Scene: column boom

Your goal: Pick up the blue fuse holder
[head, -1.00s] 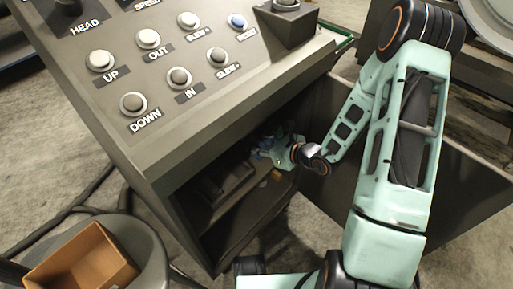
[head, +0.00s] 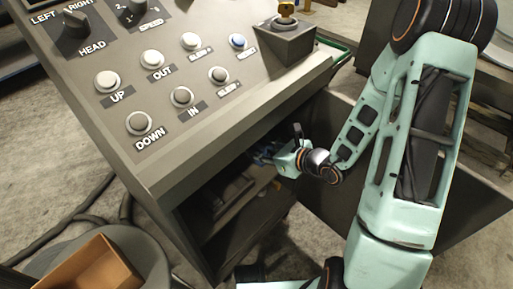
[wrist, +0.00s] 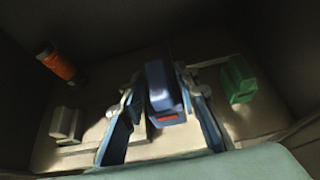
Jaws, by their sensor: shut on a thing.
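The blue fuse holder (wrist: 158,78) is a small dark-blue block with a red patch on its near end. In the wrist view it sits between the two blue fingers of my gripper (wrist: 163,112), which is shut on it. It looks held above the compartment floor, but the gap is hard to judge. In the head view my gripper (head: 265,156) reaches into the dark open compartment under the console. The holder cannot be made out there.
An orange-and-black cylinder (wrist: 60,65), a pale block (wrist: 67,124) and a green block (wrist: 238,80) lie in the compartment. The console (head: 215,115) overhangs my gripper. A brown open box (head: 85,272) rests on a round stool (head: 155,255).

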